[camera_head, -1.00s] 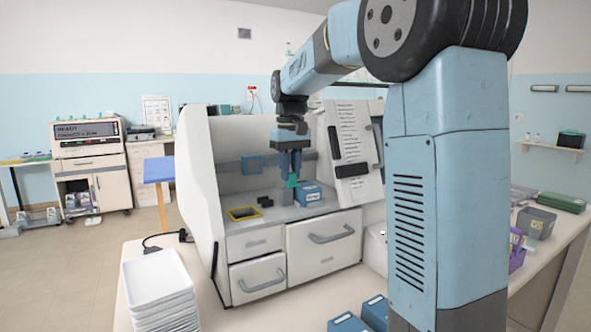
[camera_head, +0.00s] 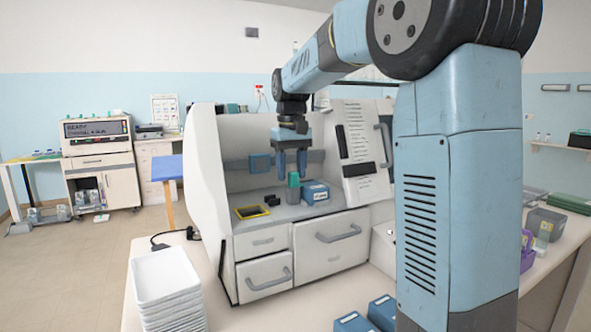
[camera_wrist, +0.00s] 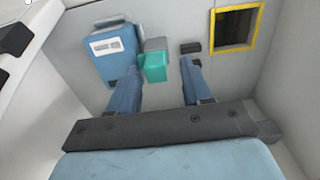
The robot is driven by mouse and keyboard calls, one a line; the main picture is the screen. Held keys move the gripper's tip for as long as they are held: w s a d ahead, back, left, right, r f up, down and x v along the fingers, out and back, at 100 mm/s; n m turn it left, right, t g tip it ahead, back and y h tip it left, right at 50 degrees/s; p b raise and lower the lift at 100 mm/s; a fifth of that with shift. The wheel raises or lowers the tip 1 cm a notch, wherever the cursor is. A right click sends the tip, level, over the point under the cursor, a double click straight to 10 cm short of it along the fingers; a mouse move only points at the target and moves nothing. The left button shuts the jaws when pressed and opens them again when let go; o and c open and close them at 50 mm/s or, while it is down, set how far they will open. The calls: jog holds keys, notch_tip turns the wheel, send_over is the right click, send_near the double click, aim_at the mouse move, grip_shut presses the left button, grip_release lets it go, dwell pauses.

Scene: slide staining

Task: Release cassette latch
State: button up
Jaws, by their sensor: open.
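My gripper (camera_head: 291,176) points down inside the white cabinet, with its two blue fingers apart. A small green block (camera_head: 293,180) sits on top of a grey block (camera_head: 293,195) on the cabinet floor, just below the fingertips. In the wrist view, the green block (camera_wrist: 154,68) appears between the fingertips of my gripper (camera_wrist: 165,68), nearer the left finger. The grey block (camera_wrist: 155,44) shows behind it. Nothing is clearly held. I cannot tell for sure which part is the cassette latch.
A blue labelled box (camera_head: 315,192) stands close right of the blocks. Small black pieces (camera_head: 271,200) and a yellow-framed opening (camera_head: 252,211) lie to the left. The cabinet's left side wall (camera_head: 204,170) and right slanted panel (camera_head: 362,150) flank the space. White trays (camera_head: 165,277) are stacked in front.

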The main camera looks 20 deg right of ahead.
notch_tip(320, 180, up, 14)
jog(key=shift+f, duration=0.15)
dwell(0.4)
